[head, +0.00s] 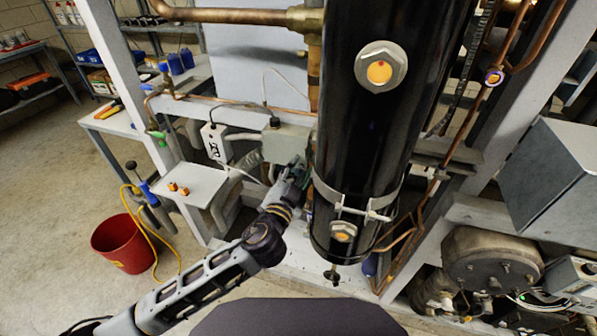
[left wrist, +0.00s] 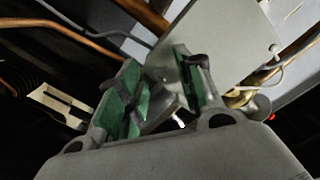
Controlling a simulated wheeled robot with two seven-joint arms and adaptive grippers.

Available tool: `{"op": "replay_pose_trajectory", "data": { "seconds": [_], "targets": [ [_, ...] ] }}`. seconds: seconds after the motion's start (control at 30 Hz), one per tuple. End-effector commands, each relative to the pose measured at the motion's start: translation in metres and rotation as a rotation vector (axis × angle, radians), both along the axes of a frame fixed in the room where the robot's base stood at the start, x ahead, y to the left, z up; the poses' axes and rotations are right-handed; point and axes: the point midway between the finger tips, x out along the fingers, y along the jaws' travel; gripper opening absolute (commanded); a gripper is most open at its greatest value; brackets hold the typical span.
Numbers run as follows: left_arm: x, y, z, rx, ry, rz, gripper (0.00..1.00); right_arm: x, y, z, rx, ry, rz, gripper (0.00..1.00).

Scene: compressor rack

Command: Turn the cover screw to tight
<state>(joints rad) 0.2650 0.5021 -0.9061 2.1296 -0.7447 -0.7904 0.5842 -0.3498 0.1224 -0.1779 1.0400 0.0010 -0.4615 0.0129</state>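My left gripper (head: 300,174) reaches in from the left to just below a grey box (head: 285,142) beside the black cylinder (head: 375,110). In the left wrist view, the left gripper's (left wrist: 163,92) two green-padded fingers stand apart. A small grey metal piece (left wrist: 168,100) shows between them; it may be the cover screw, but its shape is unclear. I cannot tell whether the pads press on it. A flat grey panel (left wrist: 228,42) lies behind the fingers. In the head view the fingertips are small and dark, and I cannot make out the screw. My right gripper is not in view.
Copper pipes (head: 230,15) and a clamp band (head: 355,208) are close to the cylinder. A white shelf plate (head: 205,187) stands left of the gripper. A red bucket (head: 122,243) is on the floor at left. Open floor lies at lower left.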

Motion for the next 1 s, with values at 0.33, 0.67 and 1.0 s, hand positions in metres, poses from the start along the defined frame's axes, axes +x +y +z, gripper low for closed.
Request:
{"op": "replay_pose_trajectory", "data": {
  "seconds": [0.33, 0.67, 1.0],
  "targets": [
    [0.0, 0.0, 0.0, 0.0, 0.0, 0.0, 0.13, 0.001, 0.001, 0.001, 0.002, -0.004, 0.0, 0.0],
    [0.0, 0.0, 0.0, 0.002, -0.001, 0.0, 0.0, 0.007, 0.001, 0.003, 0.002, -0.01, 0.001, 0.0],
    [0.0, 0.0, 0.0, 0.071, -0.022, 0.0, 0.0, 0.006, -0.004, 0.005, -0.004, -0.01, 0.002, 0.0]
  ]
}}
